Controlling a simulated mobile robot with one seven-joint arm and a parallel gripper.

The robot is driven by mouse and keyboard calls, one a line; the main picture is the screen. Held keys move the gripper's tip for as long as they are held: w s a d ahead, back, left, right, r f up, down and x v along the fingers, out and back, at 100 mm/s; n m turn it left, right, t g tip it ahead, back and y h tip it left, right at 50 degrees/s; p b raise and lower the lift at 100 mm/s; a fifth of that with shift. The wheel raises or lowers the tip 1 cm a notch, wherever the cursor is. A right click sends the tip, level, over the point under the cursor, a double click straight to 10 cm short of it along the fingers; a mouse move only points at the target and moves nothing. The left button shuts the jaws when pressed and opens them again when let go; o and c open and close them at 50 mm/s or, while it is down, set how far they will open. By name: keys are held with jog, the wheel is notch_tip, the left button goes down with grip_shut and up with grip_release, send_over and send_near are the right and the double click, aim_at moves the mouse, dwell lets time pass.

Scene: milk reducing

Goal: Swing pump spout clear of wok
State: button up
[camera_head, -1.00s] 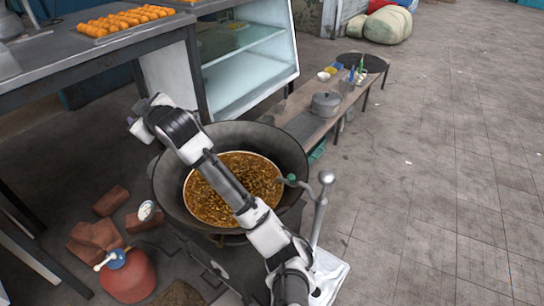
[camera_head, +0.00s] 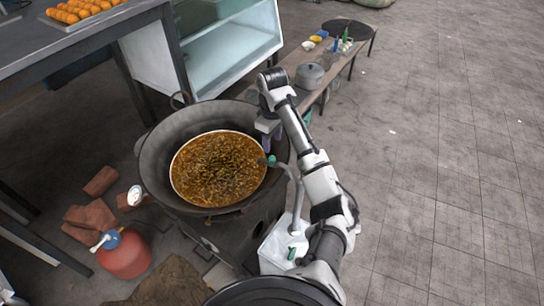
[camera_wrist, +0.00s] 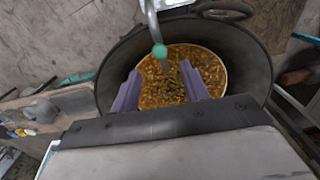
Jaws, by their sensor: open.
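The black wok (camera_head: 155,165) holds a brown bubbling mixture (camera_head: 218,172) and sits on a dark stove. The grey pump spout (camera_head: 284,166) bends over the wok's right rim, its green tip (camera_head: 268,160) over the wok's right side. The spout rises from a white container (camera_head: 280,248) right of the stove. My gripper (camera_head: 270,138) is above the wok's right rim, beside the spout. In the wrist view, its purple fingers (camera_wrist: 160,92) are apart with nothing between them. The green tip (camera_wrist: 160,50) shows just beyond them, and the spout pipe (camera_wrist: 150,18) runs up out of view.
A low bench (camera_head: 308,82) with a lidded pot (camera_head: 310,75) and bottles stands behind the wok on the right. A red gas cylinder (camera_head: 125,255) and bricks (camera_head: 90,218) lie left of the stove. The paved floor at right is clear.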

aim_at(272, 157)
notch_tip(272, 157, down, 6)
jog(key=shift+a+r+b, duration=0.1)
jog(key=shift+b, duration=0.9)
jog(key=shift+f+p, duration=0.25)
jog(key=shift+p, duration=0.15)
jog(key=shift+f, duration=0.85)
jog(key=shift+c, duration=0.2)
grip_shut()
